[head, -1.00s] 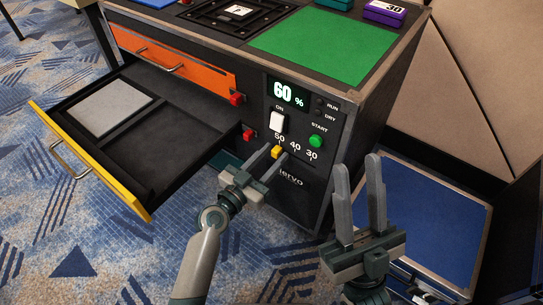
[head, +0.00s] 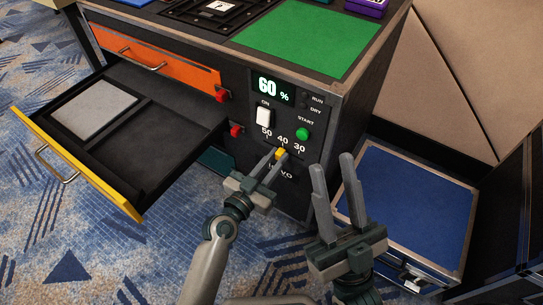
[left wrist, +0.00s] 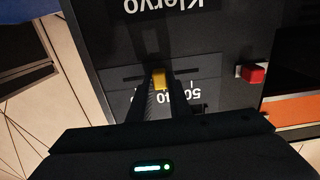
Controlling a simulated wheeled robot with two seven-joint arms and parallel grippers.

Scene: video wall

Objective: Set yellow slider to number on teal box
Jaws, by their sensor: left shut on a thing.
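The yellow slider (head: 281,153) sits on the front panel of the black cabinet, just below the printed 40. My left gripper (head: 276,155) is shut on it, one finger on each side. The left wrist view shows the slider (left wrist: 159,77) upside down between the fingertips, near the 40; the 30 mark is hidden there. My right gripper (head: 332,163) is open and empty, in front of the cabinet's right edge. A purple box (head: 366,6) is cut off at the top edge.
The panel has a 60 % display (head: 273,89), a white switch (head: 263,116) and a green button (head: 302,134). An open drawer with a yellow front (head: 75,166) juts out at left. A blue-topped case (head: 405,205) stands at right.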

